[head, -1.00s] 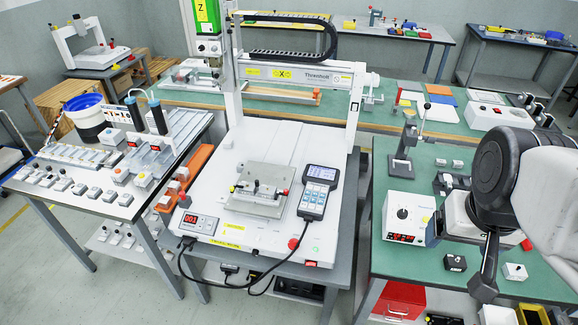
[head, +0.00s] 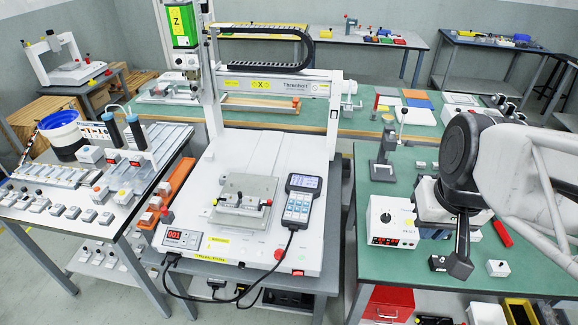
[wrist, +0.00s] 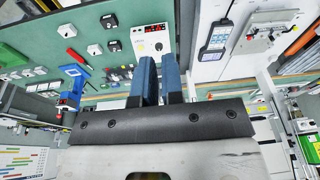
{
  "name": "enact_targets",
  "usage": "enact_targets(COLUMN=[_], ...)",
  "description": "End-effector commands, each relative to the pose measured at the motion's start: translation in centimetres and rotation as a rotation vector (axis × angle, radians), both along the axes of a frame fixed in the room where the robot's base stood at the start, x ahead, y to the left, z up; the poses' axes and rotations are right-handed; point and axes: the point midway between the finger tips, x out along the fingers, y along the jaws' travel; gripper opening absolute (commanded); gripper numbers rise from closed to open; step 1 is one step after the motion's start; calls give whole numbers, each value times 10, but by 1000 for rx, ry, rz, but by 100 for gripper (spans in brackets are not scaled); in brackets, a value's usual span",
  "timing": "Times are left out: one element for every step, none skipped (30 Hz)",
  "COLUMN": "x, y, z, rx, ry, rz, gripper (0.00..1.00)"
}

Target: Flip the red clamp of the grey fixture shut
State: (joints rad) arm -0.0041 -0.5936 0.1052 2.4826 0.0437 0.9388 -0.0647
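The grey fixture (head: 246,188) sits on the white machine bed in the middle of the head view. Its clamp has a red tip (head: 269,202) at the right end, standing out from the bar; the clamp's exact angle is too small to tell. The fixture also shows at the upper right of the wrist view (wrist: 257,43). My gripper (wrist: 160,62) shows two blue fingers with a narrow gap and nothing seen between them. It is well away from the fixture, on the green bench's side. Its fingertips are not clear in the head view.
A handheld pendant (head: 300,198) stands just right of the fixture, with a black cable. The gantry upright (head: 334,115) rises behind it. A white control box (head: 391,221) and a lever press (head: 386,150) stand on the green bench between my arm and the machine.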

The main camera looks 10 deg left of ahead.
Motion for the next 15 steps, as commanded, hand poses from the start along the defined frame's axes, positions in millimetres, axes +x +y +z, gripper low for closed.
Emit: enact_targets(x=[8, 13, 20, 25, 30, 38, 44, 50, 58, 64, 70, 78, 84, 90, 98], y=[3, 6, 9, 11, 14, 17, 20, 23, 27, 30, 33, 37, 40, 43, 47], z=[-1, -1, -1, -2, -2, -3, -4, -4, -6, -7, -8, -10, -11, -12, -14], rx=[9, 14, 24, 30, 37, 47, 53, 62, 72, 80, 88, 97, 107, 113, 124], ry=[8, 12, 17, 22, 25, 31, 35, 38, 43, 47, 49, 53, 56, 58, 61], rz=[19, 31, 49, 63, 77, 97, 112, 127, 149, 163, 179, 200, 213, 229, 249], gripper=[1, 0, 0, 0, 0, 0, 0, 0, 0, 0, 0, 0, 0, 0, 0])
